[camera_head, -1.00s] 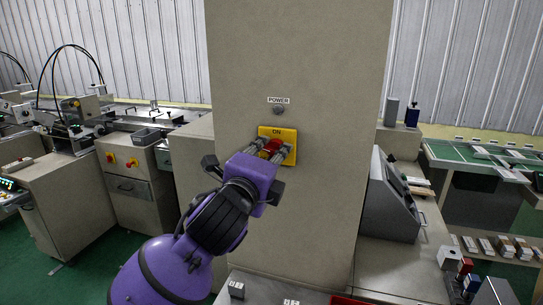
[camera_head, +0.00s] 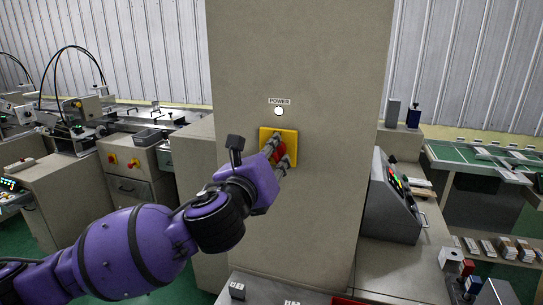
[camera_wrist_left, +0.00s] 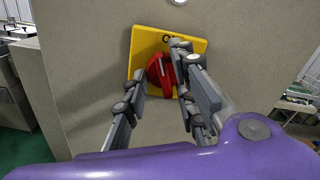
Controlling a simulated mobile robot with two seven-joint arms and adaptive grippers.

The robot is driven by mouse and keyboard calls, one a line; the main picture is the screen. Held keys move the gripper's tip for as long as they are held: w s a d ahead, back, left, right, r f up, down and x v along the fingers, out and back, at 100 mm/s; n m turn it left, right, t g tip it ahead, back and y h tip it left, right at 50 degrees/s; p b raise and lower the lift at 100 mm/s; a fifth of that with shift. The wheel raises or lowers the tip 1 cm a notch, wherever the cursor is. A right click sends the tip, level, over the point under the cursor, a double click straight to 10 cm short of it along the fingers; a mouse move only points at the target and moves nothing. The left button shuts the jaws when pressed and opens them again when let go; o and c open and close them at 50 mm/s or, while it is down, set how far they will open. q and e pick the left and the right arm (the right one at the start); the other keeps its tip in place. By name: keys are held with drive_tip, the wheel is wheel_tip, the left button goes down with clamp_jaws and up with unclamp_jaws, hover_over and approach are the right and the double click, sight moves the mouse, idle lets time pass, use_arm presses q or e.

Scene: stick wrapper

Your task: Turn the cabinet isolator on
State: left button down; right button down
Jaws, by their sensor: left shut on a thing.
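The isolator is a red rotary handle (camera_head: 279,151) on a yellow plate (camera_head: 292,136) on the front of a tall grey cabinet (camera_head: 320,190). My left gripper (camera_head: 277,157) is shut on the red handle, reaching in from the lower left. In the left wrist view the red handle (camera_wrist_left: 164,72) sits between the fingers (camera_wrist_left: 163,84), in front of the yellow plate (camera_wrist_left: 140,48). The fingers hide part of the handle and of the plate's lettering. The lamp (camera_head: 279,111) under the POWER label (camera_head: 279,101) is lit white. My right gripper is not in view.
A sloped control console (camera_head: 393,200) with lit coloured buttons stands right of the cabinet. A machine with cables (camera_head: 75,130) stands at the left. A green-topped table (camera_head: 470,158) is at the far right. The cabinet front around the plate is clear.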

use_arm(q)
drive_tip(key=shift+w+a+f+m, duration=0.1)
drive_tip(key=shift+f+m, duration=0.05)
drive_tip(key=shift+m, duration=0.95)
drive_tip(key=shift+a+f+m, duration=0.1)
drive_tip(key=shift+m, duration=1)
drive_tip(key=c, duration=1.5)
unclamp_jaws()
drive_tip(key=shift+a+r, duration=0.1)
drive_tip(key=shift+a, duration=0.05)
drive_tip(key=shift+c, duration=0.2)
drive_tip(key=v, duration=0.7)
drive_tip(key=shift+s+r, duration=0.2)
drive_tip(key=shift+s, duration=0.05)
